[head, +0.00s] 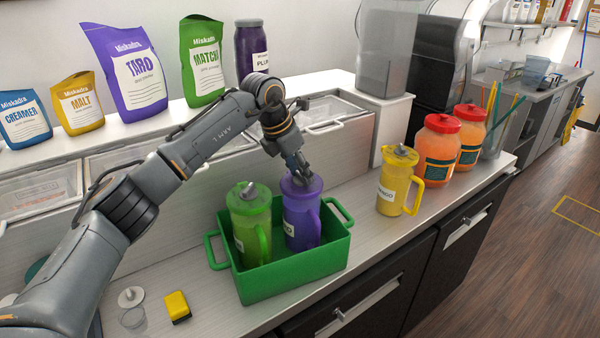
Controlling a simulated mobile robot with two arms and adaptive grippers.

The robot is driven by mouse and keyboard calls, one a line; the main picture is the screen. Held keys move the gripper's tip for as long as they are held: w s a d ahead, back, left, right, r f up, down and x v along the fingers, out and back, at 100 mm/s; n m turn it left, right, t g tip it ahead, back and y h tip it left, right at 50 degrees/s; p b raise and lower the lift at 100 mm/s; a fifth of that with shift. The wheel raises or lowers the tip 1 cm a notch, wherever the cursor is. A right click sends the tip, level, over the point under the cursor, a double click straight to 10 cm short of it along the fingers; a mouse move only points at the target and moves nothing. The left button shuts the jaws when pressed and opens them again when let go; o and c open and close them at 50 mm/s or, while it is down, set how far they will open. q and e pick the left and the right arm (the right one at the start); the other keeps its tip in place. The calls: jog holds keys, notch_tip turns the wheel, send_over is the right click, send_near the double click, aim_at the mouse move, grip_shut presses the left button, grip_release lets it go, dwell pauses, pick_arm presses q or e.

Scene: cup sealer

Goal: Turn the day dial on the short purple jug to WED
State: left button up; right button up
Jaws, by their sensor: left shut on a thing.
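My left gripper (299,178) comes down from above and is shut on the dial at the top of the jug's lid. The gripper's fingers hide the dial, so the day it shows cannot be read. A green jug (250,222) with a grey dial on its lid stands beside it in the crate, to the left. My right gripper is not in view.
A yellow jug (399,182) and two orange jars with red lids (436,150) stand to the right. A yellow sponge (177,306) lies left of the crate. Pouches (126,70) line the shelf behind. The counter between crate and yellow jug is clear.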

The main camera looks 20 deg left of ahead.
aim_at(288, 179)
pick_arm(q)
jog(key=m, duration=0.2)
jog(key=m+g+h+p, duration=0.1)
jog(key=m, duration=0.1)
jog(key=shift+w+a+r+m, duration=0.1)
jog(key=shift+r+m, duration=0.05)
jog(key=shift+m, duration=0.15)
jog(key=m+g+p, duration=0.2)
jog(key=m, duration=0.2)
jog(key=shift+w+h, duration=0.1)
jog(key=shift+h, duration=0.3)
jog(key=shift+m+g+p, duration=0.3)
jog(key=shift+m+p, duration=0.1)
jog(key=shift+m, duration=0.4)
jog(key=o, duration=1.1)
jog(key=shift+o, duration=0.2)
jog(key=v, duration=0.7)
